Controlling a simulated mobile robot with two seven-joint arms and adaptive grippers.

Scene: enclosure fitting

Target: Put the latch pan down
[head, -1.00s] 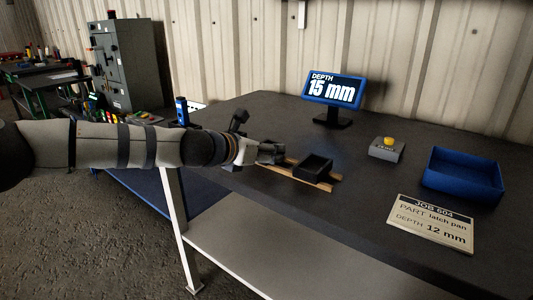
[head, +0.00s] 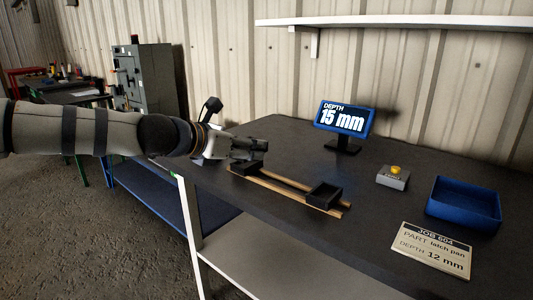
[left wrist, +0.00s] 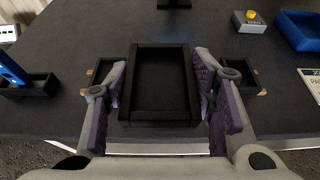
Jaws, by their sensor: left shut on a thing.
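The latch pan (left wrist: 160,82), a black open rectangular tray, is between the two fingers of my left gripper (left wrist: 160,100) in the left wrist view. The gripper is shut on its sides, and the pan looks empty and level. In the head view my left gripper (head: 268,152) is over the left part of a pair of wooden rails (head: 285,186). There the held pan is hard to tell from the dark fingers. The pan appears to be above the rails, but the exact gap is unclear. My right gripper is not in view.
A black box (head: 325,194) sits at the rails' right end; another dark one (head: 258,170) is at the left. A display (head: 343,118) reads 15 mm. A job card (head: 432,250) says latch pan, 12 mm. A yellow-button box (head: 393,178) and blue bin (head: 464,203) stand right.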

